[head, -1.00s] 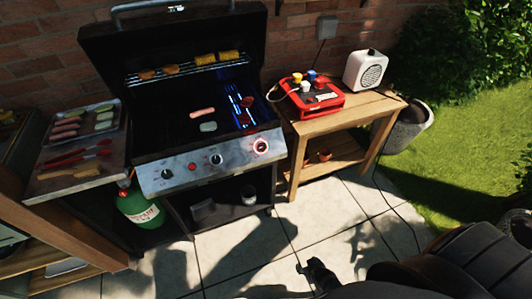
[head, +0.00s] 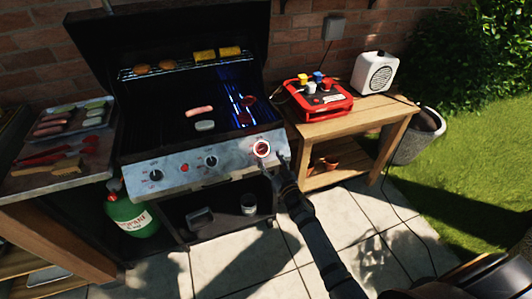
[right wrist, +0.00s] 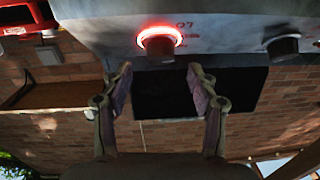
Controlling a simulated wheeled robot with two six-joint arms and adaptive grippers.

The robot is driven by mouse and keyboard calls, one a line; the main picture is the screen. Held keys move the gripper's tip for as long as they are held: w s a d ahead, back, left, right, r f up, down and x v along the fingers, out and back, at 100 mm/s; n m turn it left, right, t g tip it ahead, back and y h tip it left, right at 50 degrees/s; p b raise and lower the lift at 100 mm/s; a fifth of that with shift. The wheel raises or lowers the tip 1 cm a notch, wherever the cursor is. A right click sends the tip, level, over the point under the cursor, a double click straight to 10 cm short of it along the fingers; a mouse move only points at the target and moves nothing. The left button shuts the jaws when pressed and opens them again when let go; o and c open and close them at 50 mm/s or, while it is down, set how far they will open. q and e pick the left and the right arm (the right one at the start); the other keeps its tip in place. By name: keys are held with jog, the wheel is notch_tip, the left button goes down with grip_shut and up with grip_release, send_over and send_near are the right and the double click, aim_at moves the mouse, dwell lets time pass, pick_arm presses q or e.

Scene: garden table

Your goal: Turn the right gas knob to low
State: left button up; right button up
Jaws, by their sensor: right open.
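The right gas knob (head: 262,148) is on the right end of the grill's silver front panel (head: 225,163), with a glowing red ring around it. It also shows in the right wrist view (right wrist: 158,43), its ring lit red, ahead of the fingertips. My right gripper (head: 276,161) is just in front of the panel, close to the right knob at its lower right. In the right wrist view my right gripper (right wrist: 158,75) is open and empty, its fingers either side of the knob's line and apart from it. My left gripper is out of view.
Two more dark knobs, the middle one (head: 211,161) and the left one (head: 156,175), and a red button sit on the panel. A side table (head: 345,123) with a red caddy (head: 318,95) and a white speaker (head: 373,72) stands at right. Food lies on the grill.

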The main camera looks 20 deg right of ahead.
aim_at(265, 151)
jog(key=w, duration=0.4)
jog(key=shift+w+a, duration=0.2)
jog(key=c, duration=1.2)
jog(key=shift+o, duration=0.2)
jog(key=n+y+p, duration=0.1)
jog(key=p, duration=0.1)
jog(key=n+y+p, duration=0.1)
jog(key=n+p, duration=0.1)
jog(key=n+g+y+p, duration=0.1)
jog(key=p, duration=0.1)
jog(key=shift+d+r+n+y+p, duration=0.3)
jog(key=shift+r+n, duration=0.05)
jog(key=shift+n, duration=0.05)
jog(key=shift+d+f+n+g+y+p, duration=0.1)
jog(key=shift+n+g+y+p, duration=0.55)
jog(key=shift+n, duration=0.25)
jog(key=shift+w+d+f+n+g+y+p, duration=0.1)
jog(key=shift+n+g+y+p, duration=0.5)
jog(key=shift+n, duration=0.8)
jog(key=shift+y, duration=0.35)
